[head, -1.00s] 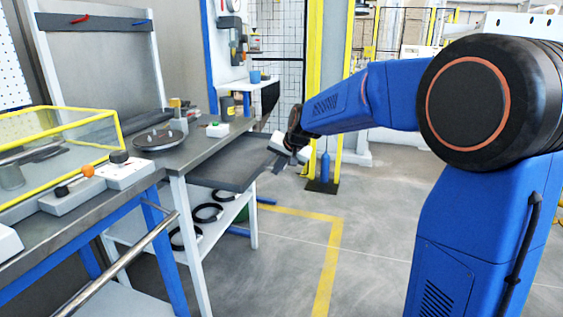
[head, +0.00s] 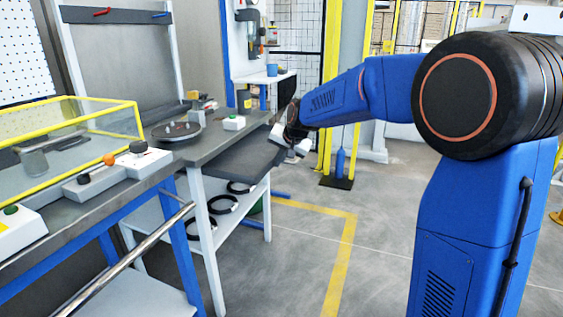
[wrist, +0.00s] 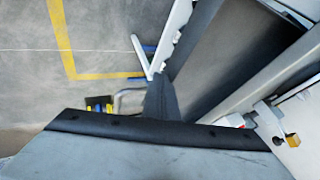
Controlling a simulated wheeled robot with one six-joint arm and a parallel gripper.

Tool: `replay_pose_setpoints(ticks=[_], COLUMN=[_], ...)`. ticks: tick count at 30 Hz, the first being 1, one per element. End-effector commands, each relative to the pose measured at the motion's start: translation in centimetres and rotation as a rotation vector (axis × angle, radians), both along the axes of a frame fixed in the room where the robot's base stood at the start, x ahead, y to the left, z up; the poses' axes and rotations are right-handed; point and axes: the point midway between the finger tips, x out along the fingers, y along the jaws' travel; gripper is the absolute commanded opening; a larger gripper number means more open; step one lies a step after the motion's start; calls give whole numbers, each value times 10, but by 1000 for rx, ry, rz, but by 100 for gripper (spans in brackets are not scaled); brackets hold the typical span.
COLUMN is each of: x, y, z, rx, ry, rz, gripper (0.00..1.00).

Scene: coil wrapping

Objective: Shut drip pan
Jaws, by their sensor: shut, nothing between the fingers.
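The drip pan (head: 245,158) is a flat dark grey tray under the grey worktop (head: 215,140). It sticks out on the worktop's right side, so it is partly open. In the wrist view the pan (wrist: 235,55) is a long dark panel between pale rails. My gripper (head: 297,146) is at the pan's outer end, with its fingers pointing down. The fingers are shut and empty; a dark fingertip (wrist: 162,98) shows close to the pan in the wrist view. I cannot tell for certain whether it touches the pan.
Black coils (head: 222,204) lie on the shelf below the pan. A blue bottle (head: 340,161) stands by a yellow post. The floor to the right is clear.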

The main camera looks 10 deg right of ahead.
Motion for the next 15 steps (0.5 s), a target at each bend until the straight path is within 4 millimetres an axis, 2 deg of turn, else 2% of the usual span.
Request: replay_pose_setpoints(ticks=[15], x=[65], y=[102], z=[0], rx=[-1], ry=[-1], rz=[5], gripper=[0])
